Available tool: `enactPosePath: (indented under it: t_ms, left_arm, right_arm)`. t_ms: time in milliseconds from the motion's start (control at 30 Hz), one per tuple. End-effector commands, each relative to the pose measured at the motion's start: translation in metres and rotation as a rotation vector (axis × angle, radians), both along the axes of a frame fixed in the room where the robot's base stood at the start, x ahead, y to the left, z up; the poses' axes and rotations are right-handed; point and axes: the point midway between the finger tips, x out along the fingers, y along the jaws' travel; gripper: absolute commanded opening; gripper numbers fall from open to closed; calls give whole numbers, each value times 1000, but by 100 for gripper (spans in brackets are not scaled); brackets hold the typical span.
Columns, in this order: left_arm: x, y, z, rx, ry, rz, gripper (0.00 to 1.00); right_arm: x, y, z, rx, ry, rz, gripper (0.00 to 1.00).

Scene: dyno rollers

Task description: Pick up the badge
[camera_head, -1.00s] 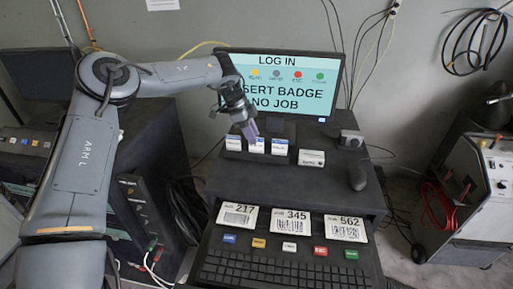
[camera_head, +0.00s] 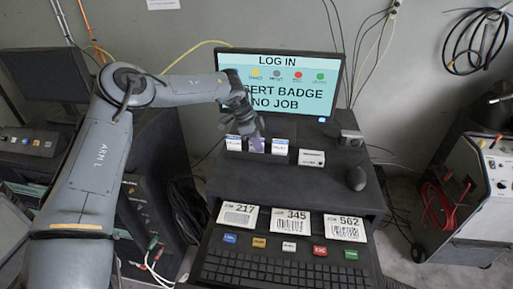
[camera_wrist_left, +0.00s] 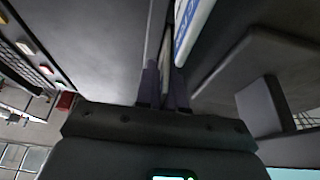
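Three small white badges with blue print stand in a row in a dark holder below the monitor: a left badge (camera_head: 233,143), a middle badge and a right badge (camera_head: 280,146). My left gripper (camera_head: 256,142) is down at the middle badge and its purple-grey fingers hide part of it. In the left wrist view the gripper (camera_wrist_left: 164,88) points at the row with its fingers close together. A thin pale edge (camera_wrist_left: 165,55) shows between them; I cannot tell whether they press on it. A blue-and-white badge (camera_wrist_left: 190,28) is just beside the right-hand finger. My right gripper is out of view.
The monitor (camera_head: 285,68) stands close behind the gripper. Job cards (camera_head: 291,222), coloured buttons and a keyboard (camera_head: 285,268) lie in front. The dark desktop before the badges is clear.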

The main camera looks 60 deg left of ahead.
Motion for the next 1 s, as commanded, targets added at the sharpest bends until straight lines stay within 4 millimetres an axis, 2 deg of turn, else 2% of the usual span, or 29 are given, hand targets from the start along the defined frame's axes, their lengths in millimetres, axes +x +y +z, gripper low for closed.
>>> enactPosePath:
  t_ms: [567,733,867,1000]
  left_arm:
    - [1,0,6,1,-2,-1,0]
    - [1,0,21,2,-3,-1,0]
    - [1,0,43,3,-4,-1,0]
    - [2,-28,57,0,-4,-6,0]
  right_arm:
    - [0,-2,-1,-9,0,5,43]
    - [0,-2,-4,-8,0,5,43]
    - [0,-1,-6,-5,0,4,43]
    - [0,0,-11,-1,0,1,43]
